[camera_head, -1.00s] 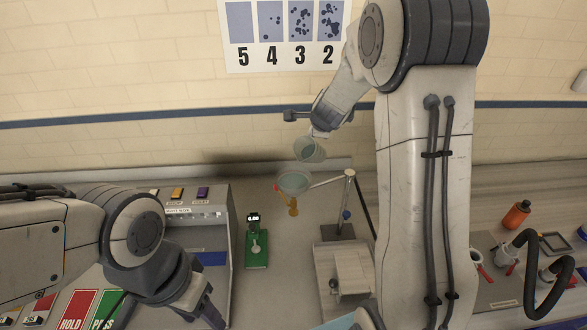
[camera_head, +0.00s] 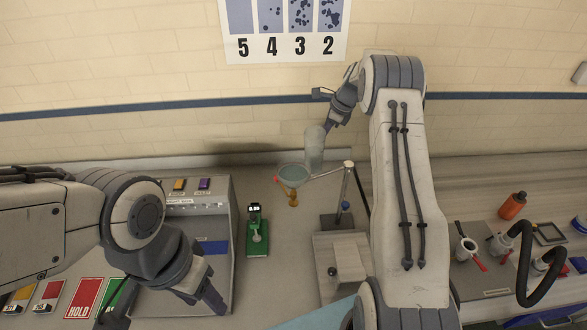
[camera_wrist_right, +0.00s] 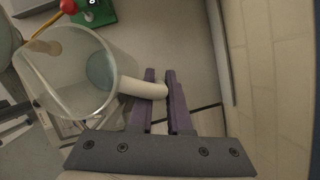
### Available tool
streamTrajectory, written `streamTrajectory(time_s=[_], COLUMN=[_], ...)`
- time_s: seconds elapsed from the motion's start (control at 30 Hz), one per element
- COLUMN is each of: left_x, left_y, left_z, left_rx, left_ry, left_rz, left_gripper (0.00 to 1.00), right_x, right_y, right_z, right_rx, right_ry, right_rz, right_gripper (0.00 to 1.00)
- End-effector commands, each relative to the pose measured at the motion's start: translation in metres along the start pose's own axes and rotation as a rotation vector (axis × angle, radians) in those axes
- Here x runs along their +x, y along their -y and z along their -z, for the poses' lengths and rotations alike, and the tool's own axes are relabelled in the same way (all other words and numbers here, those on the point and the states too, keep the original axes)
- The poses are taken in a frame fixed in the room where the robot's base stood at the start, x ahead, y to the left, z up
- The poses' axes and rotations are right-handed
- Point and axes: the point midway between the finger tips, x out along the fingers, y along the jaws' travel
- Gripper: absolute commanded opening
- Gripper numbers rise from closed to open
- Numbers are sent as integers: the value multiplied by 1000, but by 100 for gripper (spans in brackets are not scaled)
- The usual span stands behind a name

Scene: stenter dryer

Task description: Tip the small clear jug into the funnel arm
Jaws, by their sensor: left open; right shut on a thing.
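The small clear jug (camera_head: 315,148) is held up just right of and above the glass funnel (camera_head: 292,177), looking roughly upright in the head view. The funnel sits at the end of a pale arm (camera_head: 328,170) on a post. My right gripper (camera_head: 330,126) is shut on the jug's handle; the wrist view shows the pale handle (camera_wrist_right: 142,88) between the purple fingers (camera_wrist_right: 160,90) and the clear jug body (camera_wrist_right: 68,75) to their left. I cannot tell whether liquid is in the jug. My left gripper (camera_head: 203,298) is open and empty at the lower left.
A green device (camera_head: 257,235) stands left of the post (camera_head: 344,195). A grey panel box (camera_head: 190,210) and red and green signs are at left. An orange bottle (camera_head: 513,205) and several small vessels stand at right. The wall is close behind.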

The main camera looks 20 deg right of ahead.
Motion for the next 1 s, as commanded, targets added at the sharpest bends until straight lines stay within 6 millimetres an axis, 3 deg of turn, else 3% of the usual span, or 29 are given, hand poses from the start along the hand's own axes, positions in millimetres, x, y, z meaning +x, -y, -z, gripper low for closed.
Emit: streamTrajectory(time_s=[0.57, 1.0], left_x=[0, 0], left_y=[0, 0], left_z=[0, 0], left_rx=[0, 0], left_ry=[0, 0], left_rz=[0, 0], left_gripper=[50, 50], right_x=[3, -35], right_y=[2, 4], right_z=[1, -14], right_rx=[17, 16], right_ry=[10, 11], right_rz=[-42, -41], right_gripper=[0, 0])
